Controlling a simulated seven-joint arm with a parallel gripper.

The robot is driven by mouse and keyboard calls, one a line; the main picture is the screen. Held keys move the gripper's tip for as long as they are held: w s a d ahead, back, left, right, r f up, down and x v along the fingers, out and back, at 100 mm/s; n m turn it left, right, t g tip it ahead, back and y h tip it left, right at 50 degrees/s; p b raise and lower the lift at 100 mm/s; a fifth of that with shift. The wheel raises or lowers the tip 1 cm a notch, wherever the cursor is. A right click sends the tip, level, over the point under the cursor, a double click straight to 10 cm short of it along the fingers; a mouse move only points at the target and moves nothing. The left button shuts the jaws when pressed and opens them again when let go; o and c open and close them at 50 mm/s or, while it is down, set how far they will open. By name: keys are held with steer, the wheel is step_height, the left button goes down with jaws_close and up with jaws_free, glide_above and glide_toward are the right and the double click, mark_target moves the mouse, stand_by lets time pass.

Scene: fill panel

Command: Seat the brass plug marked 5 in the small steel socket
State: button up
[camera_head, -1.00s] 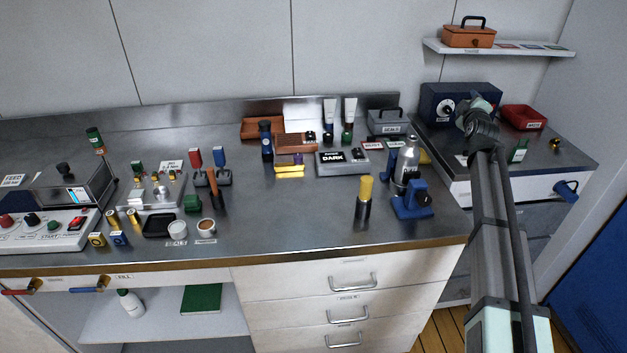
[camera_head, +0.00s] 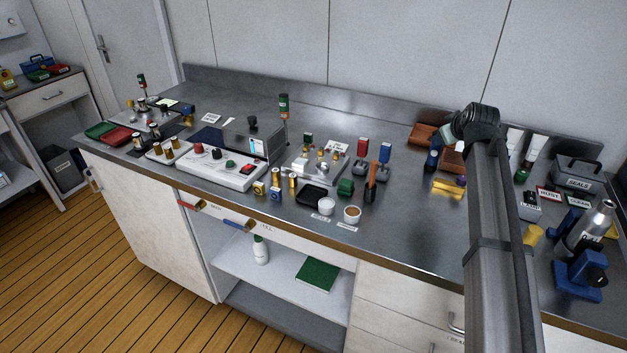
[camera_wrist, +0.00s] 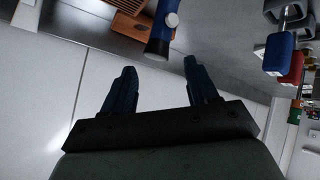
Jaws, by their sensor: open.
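Two small brass cylinders, a left one (camera_head: 276,176) and a right one (camera_head: 292,180), stand near the bench's front edge beside the white control box. Several brass-topped pieces sit on a steel fixture plate (camera_head: 312,168) behind them. No number is readable, so I cannot tell which piece is plug 5 or which opening is the small socket. My gripper shows in the wrist view (camera_wrist: 160,66), open with nothing between its fingers. It is over the bench's back right part, well right of the brass pieces. A dark blue bottle (camera_wrist: 160,32) shows just beyond the fingertips.
A red-topped stamp (camera_head: 362,148), a blue-topped stamp (camera_head: 385,153) and an orange-handled tool (camera_head: 372,175) stand right of the fixture. A black tray (camera_head: 311,194) and two small cups lie in front. A white control box (camera_head: 220,168) stands left.

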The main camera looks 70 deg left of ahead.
steer(key=s+a+g+h, duration=0.15)
steer(key=s+a, duration=0.25)
steer(key=s, duration=0.8)
steer(key=s+a+g+h, duration=0.15)
steer(key=s+a, duration=0.25)
steer(key=s, duration=0.7)
steer(key=g+h, duration=0.1)
steer(key=h, duration=0.1)
glide_toward(293, 175)
steer(key=x, duration=0.3)
steer(key=shift+w, duration=0.3)
steer(key=shift+s+x, duration=0.15)
steer(key=shift+x, duration=1.3)
steer(key=shift+s+x, duration=0.2)
steer(key=shift+x, duration=1.25)
steer(key=shift+d, duration=0.1)
steer(key=shift+c, duration=0.3)
jaws_close()
